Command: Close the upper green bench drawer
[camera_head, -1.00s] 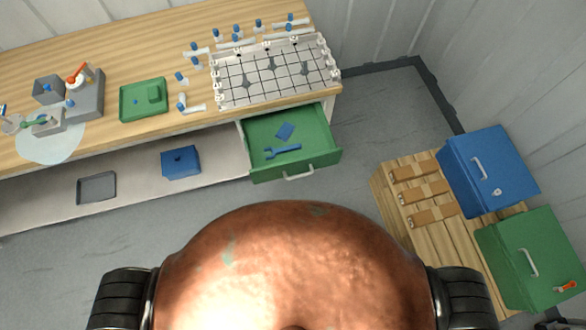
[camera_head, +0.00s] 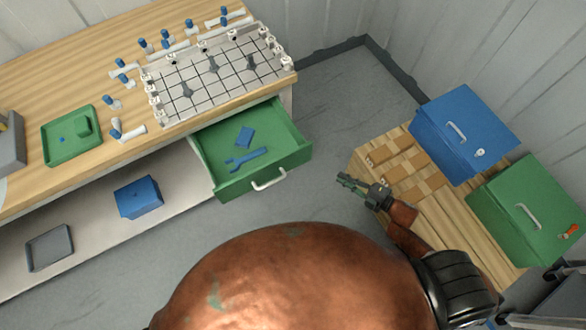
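The green bench drawer (camera_head: 290,150) is pulled out from under the right end of the wooden bench. Its pale handle (camera_head: 268,179) is on the front face. A blue wrench (camera_head: 247,158) and a small blue block (camera_head: 244,136) lie inside it. My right gripper (camera_head: 341,180) is to the right of the drawer front, apart from it, with its fingers pointing left towards it. Its fingers look too small to tell whether they are parted. My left gripper is not in view.
A pallet (camera_head: 365,167) on the right bears a blue cabinet (camera_head: 455,125) and a green cabinet (camera_head: 515,215). The bench top (camera_head: 70,85) holds a gridded plate (camera_head: 215,75) and a green tray (camera_head: 60,150). A blue box (camera_head: 138,197) sits on the lower shelf. Floor before the drawer is clear.

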